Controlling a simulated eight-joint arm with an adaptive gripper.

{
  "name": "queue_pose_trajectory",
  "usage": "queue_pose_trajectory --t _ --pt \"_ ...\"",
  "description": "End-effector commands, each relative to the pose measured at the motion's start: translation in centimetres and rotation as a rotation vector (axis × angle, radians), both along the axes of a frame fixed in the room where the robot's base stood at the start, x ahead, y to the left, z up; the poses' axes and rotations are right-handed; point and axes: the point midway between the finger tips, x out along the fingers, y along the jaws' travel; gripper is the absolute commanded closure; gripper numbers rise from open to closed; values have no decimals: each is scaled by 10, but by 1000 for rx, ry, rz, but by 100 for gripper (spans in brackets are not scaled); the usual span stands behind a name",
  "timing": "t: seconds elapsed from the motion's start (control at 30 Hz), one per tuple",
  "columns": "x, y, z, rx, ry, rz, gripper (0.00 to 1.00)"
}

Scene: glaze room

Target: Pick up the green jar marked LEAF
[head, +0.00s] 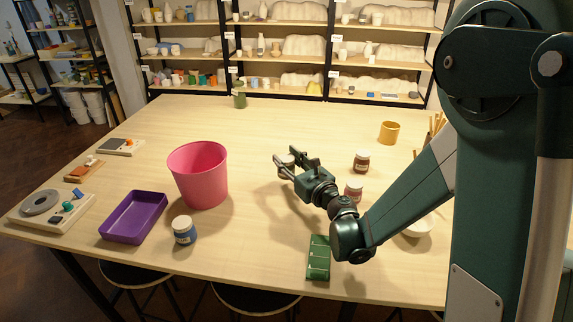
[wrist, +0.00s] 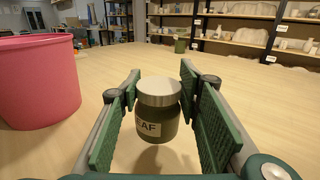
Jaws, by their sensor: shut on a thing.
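The green jar marked LEAF (wrist: 157,118) has a pale lid and a white label, of which "EAF" shows in the wrist view. It is upright between the two green finger pads of my gripper (wrist: 160,105), which is shut on it. In the head view my gripper (head: 292,164) is over the middle of the table, right of the pink bucket, and the fingers hide most of the jar. A soft shadow lies below the jar in the wrist view; I cannot tell surely whether its base is clear of the table.
A pink bucket (head: 199,176) stands left of my gripper. Brown-red jars (head: 361,162) (head: 353,190) and a yellow cup (head: 389,132) stand to the right. The table's far middle is mostly free.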

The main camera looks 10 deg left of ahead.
Motion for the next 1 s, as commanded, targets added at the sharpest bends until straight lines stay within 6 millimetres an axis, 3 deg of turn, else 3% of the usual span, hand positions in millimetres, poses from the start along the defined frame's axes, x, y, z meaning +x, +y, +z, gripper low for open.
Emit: queue_pose_trajectory --t 0.2,0.4,1.0 --pt "-1 0 31 0 0 0 82" --pt "-1 0 48 0 0 0 82" --pt "0 0 54 0 0 0 82"
